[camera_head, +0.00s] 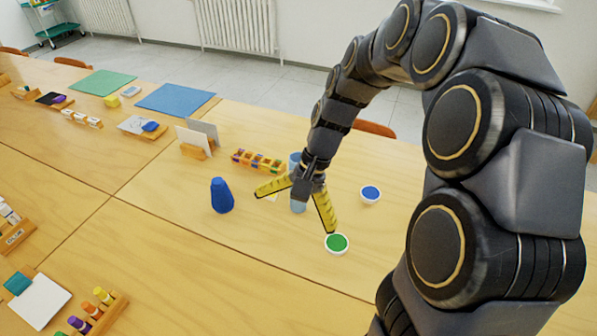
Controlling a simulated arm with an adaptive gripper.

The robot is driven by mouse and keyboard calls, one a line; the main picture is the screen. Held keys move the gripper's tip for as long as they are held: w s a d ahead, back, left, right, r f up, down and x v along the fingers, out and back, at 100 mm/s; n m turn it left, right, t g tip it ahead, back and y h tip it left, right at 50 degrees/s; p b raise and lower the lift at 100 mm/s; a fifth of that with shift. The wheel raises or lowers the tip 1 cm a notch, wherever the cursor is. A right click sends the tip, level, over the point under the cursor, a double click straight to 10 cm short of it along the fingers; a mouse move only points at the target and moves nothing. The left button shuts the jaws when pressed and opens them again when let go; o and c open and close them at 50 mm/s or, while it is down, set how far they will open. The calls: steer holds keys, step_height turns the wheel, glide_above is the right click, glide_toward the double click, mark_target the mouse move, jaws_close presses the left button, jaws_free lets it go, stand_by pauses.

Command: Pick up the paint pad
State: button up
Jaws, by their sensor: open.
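Two small round white pads with paint in them are on the wooden table: a green one (337,244) near the front and a blue one (370,195) farther back to the right. My gripper (296,211) is open, its two yellow fingers spread wide and pointing down. The tip of its right finger shows just above the green pad in the picture; I cannot tell whether they touch. The blue pad is apart from the gripper, to its right.
A dark blue tapered object (222,196) stands left of my gripper. A wooden rack with colored blocks (258,161) and a card holder (196,150) are behind. A marker rack (97,312) is at front left. The table between it and the green pad is clear.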

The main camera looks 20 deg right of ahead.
steer(key=w+d+f+m+t+y, duration=0.1)
steer(key=w+d+f+m, duration=0.5)
steer(key=d+f, duration=0.25)
steer(key=m+t, duration=0.2)
steer(key=m, duration=0.3)
glide_toward(338, 242)
steer(key=shift+w+a+f, duration=0.1)
steer(key=shift+w+f, duration=0.3)
steer(key=shift+f, duration=0.4)
steer(key=shift+f+m, duration=0.3)
steer(key=shift+f, duration=0.05)
steer(key=x, duration=0.7)
steer(key=shift+s+a+r, duration=0.1)
steer(key=shift+s+a, duration=0.2)
steer(key=shift+a, duration=0.15)
steer(key=c, duration=1.3)
